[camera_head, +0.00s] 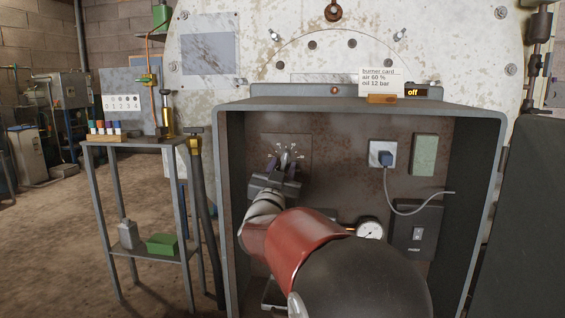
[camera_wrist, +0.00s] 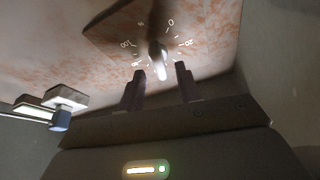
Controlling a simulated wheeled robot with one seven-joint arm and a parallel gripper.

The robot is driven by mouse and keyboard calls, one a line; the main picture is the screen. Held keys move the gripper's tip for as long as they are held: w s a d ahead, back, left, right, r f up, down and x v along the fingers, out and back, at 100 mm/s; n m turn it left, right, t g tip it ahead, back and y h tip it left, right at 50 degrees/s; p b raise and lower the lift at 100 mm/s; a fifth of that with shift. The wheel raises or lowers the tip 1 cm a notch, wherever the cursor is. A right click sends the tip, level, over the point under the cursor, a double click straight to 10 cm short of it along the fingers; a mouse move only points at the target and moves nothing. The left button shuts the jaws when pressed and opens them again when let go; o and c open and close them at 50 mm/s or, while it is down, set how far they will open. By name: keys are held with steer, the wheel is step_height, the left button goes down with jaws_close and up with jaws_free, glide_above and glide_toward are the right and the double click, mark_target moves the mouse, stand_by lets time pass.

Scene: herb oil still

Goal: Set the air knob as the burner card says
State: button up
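The burner card (camera_head: 380,82) stands on top of the open cabinet and reads "air 60 %, oil 12 bar". The air knob (camera_head: 285,158) is on a plate on the cabinet's back wall. In the wrist view the knob (camera_wrist: 158,60) is a narrow lever with a pale end, amid a ring of white marks; 0, 20 and 100 are readable. Its pale end points down in that picture; the mark it points at is unclear. My gripper (camera_head: 279,170) is inside the cabinet, close to the knob. Its two fingers (camera_wrist: 161,84) are apart, with the pale end near the gap between them; contact cannot be told.
The cabinet (camera_head: 232,190) has side walls and a top close around my arm. Right of the knob are a socket with a blue plug (camera_head: 389,160), a cable, a green box (camera_head: 424,154) and a gauge (camera_head: 370,228). A display (camera_head: 412,92) reads "off".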

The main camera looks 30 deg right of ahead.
mark_target(285, 160)
steer(key=shift+x, duration=1.15)
steer(key=c, duration=0.7)
steer(key=shift+f+m+h+b, duration=0.15)
steer(key=shift+m+h+b, duration=0.15)
steer(key=shift+m+b, duration=0.25)
steer(key=shift+m+g+h+b, duration=0.45)
steer(key=shift+m+g, duration=0.45)
steer(key=shift+m, duration=0.75)
steer(key=o, duration=0.7)
